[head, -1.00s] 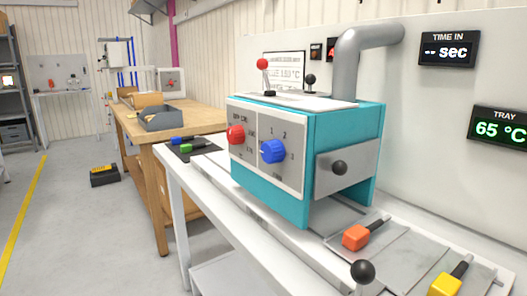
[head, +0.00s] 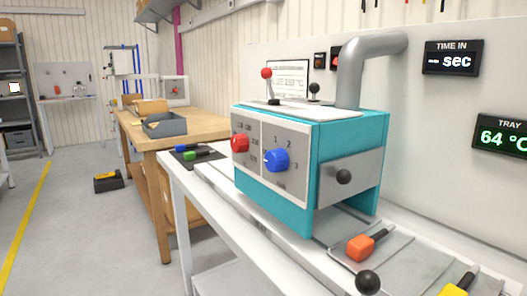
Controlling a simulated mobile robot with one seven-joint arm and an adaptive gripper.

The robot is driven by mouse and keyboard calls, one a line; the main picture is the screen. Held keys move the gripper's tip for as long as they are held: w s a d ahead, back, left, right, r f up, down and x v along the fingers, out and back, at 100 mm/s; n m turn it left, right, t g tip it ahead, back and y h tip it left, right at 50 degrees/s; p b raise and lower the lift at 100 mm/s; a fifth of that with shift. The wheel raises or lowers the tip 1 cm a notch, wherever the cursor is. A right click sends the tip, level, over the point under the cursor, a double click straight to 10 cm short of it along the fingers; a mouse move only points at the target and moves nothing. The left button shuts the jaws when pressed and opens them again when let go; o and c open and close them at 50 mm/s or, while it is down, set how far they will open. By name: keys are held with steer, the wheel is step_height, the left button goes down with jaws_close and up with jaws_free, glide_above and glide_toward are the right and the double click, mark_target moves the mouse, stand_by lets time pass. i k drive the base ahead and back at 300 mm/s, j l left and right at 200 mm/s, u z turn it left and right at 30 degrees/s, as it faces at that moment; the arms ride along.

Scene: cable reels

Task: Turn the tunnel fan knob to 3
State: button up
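The teal tunnel machine (head: 345,140) stands on a white bench in the head view. Its front panel (head: 254,180) carries two knobs. The red knob (head: 239,143) is on the left, with small labels around it that I cannot read fully. The blue knob (head: 277,160) is on the right, with the marks 1, 2 and 3 around it. The blue knob's pale pointer mark seems to be on its left side, away from the 3. Which of the two is the fan knob I cannot read. My gripper is not in view.
Levers with red (head: 266,73) and black (head: 314,88) balls stand on the machine's top. An orange-handled tool (head: 360,247) and a black ball (head: 368,282) are in front. A wooden table (head: 190,132) stands behind left. The floor at left is largely clear.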

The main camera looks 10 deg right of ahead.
mark_target(276, 160)
steer(key=i+j, duration=0.1)
steer(key=j, duration=0.6)
steer(key=i+j+z, duration=0.1)
steer(key=j, duration=0.6)
